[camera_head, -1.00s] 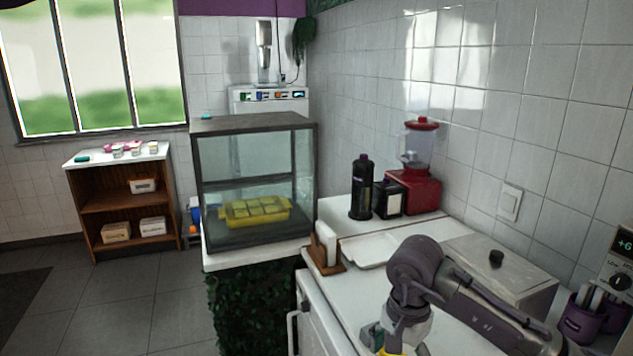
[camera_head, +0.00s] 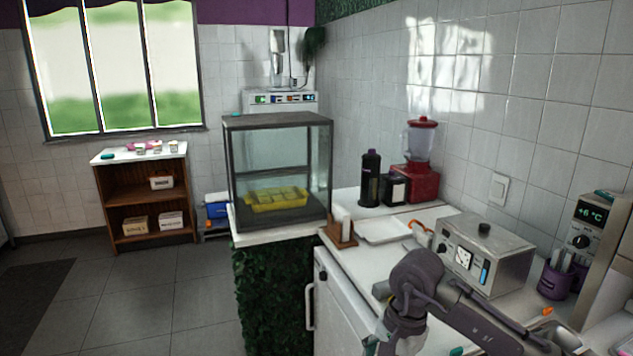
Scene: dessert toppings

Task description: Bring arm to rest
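My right arm comes in from the lower right, over the white counter (camera_head: 340,272). Its purple-grey links bend down at the bottom of the head view. My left arm and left gripper are out of view.
A metal box with dials (camera_head: 487,255) stands behind my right arm. A white tray (camera_head: 385,231), a napkin holder (camera_head: 341,233) and a red blender (camera_head: 421,180) are farther back. A glass case (camera_head: 277,170) stands left. Open floor (camera_head: 150,290) lies further left.

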